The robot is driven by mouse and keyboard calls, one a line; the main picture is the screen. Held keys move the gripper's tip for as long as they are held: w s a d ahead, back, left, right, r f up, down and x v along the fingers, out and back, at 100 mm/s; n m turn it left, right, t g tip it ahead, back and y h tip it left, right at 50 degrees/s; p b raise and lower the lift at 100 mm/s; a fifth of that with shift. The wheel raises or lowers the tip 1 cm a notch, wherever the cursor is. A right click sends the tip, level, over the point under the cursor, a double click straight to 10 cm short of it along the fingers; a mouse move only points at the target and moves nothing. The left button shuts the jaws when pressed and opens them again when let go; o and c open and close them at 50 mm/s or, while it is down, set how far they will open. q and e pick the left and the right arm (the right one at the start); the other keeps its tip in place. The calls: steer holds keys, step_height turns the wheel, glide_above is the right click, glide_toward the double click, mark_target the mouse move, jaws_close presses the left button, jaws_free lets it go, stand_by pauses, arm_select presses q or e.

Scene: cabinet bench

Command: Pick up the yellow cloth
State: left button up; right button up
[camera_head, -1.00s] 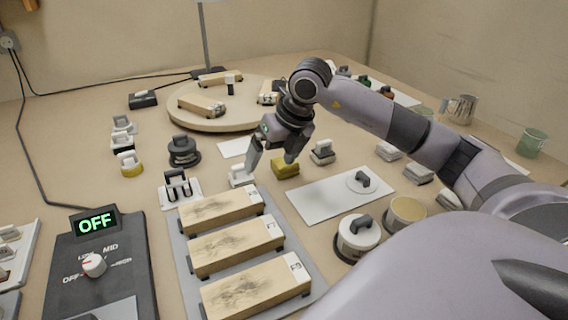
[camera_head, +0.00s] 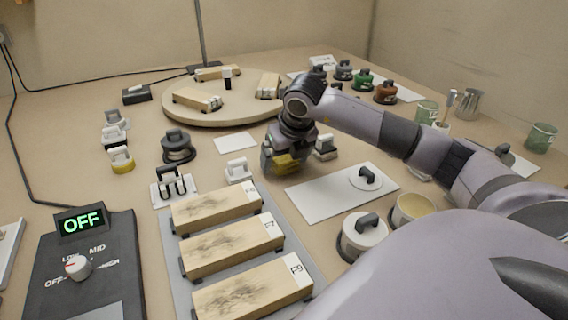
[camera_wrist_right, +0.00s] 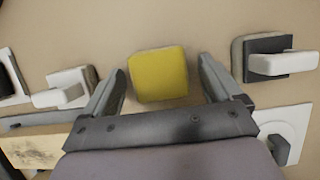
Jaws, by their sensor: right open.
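The yellow cloth (camera_head: 287,163) is a small folded block on the bench, partly hidden by my right gripper in the head view. In the right wrist view the cloth (camera_wrist_right: 158,75) lies between the two open fingers, with a gap on each side. My right gripper (camera_head: 284,166) is open, pointing down around the cloth; it also shows in the right wrist view (camera_wrist_right: 162,82). I cannot tell whether the fingertips touch the bench. My left gripper is not in view.
Wooden blocks (camera_head: 232,247) lie in front on a grey tray. A white board (camera_head: 318,199) lies to the front right. A round wooden board (camera_head: 170,106) is behind.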

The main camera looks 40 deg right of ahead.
mark_target(285, 157)
steer(key=c, duration=1)
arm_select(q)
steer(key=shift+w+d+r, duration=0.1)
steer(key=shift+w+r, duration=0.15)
arm_select(e)
steer(key=shift+c, duration=0.2)
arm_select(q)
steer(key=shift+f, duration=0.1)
arm_select(e)
steer(key=shift+r, duration=0.1)
steer(key=shift+r, duration=0.6)
arm_select(q)
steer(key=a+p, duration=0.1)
steer(key=p, duration=0.1)
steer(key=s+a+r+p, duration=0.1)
steer(key=p, duration=0.1)
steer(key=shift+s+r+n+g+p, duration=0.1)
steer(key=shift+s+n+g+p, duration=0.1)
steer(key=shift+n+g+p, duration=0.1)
arm_select(e)
step_height(285, 157, up, 19)
steer(key=shift+f, duration=0.15)
steer(key=shift+o, duration=0.5)
steer(key=shift+f, duration=0.1)
